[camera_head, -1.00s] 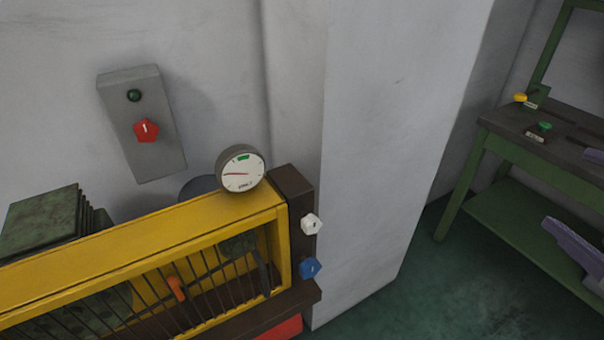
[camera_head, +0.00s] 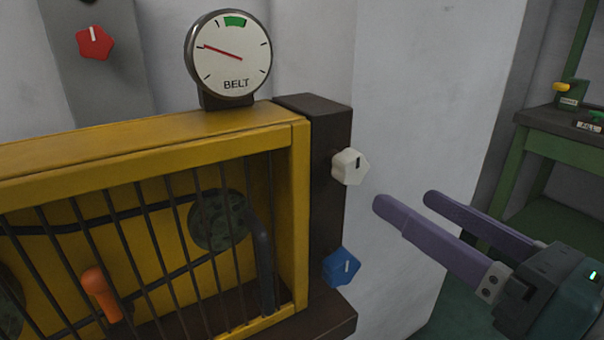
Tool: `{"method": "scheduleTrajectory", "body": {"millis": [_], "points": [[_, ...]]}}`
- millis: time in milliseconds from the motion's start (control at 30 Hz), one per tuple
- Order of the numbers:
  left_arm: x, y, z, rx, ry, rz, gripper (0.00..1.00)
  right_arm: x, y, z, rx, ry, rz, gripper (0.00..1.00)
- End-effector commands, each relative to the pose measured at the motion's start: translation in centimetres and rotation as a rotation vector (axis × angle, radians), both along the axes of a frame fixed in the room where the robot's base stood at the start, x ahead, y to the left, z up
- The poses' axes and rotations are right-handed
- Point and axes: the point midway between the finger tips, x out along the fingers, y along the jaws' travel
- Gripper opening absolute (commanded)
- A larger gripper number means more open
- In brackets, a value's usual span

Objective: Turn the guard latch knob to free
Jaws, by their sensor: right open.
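A white knob (camera_head: 350,167) with a dark pointer mark sits on the dark post (camera_head: 317,135) at the right end of the yellow guard (camera_head: 200,143). A blue knob (camera_head: 342,267) with a light mark sits below it on the same post. I cannot tell from any label which one is the guard latch knob. My right gripper (camera_head: 408,202) is open and empty, with two purple fingers pointing left. Its fingertips are to the right of the white knob and slightly lower, apart from both knobs. My left gripper is not in view.
A round BELT gauge (camera_head: 229,60) stands on the guard top. Behind the guard's bars are a pulley (camera_head: 216,220) and an orange handle (camera_head: 100,292). A red knob (camera_head: 94,42) is on a grey wall box. A green bench (camera_head: 555,146) stands at the right.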

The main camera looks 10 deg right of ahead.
Motion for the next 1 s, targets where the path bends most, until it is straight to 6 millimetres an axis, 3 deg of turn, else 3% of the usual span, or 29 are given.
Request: {"method": "scheduleTrajectory", "body": {"millis": [267, 500, 933, 1000], "points": [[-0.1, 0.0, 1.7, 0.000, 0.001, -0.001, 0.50, 4.4, 1.6, 0.7, 0.005, -0.003, -0.001, 0.78], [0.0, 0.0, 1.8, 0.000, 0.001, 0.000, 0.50, 7.7, 2.8, 0.3, 0.007, -0.001, -0.003, 0.78], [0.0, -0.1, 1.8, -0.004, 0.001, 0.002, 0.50, 8.7, 3.1, 0.2, 0.006, 0.001, -0.002, 0.78], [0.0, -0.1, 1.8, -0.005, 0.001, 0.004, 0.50, 8.7, 3.1, 0.2, 0.006, 0.001, -0.002, 0.70]]}}
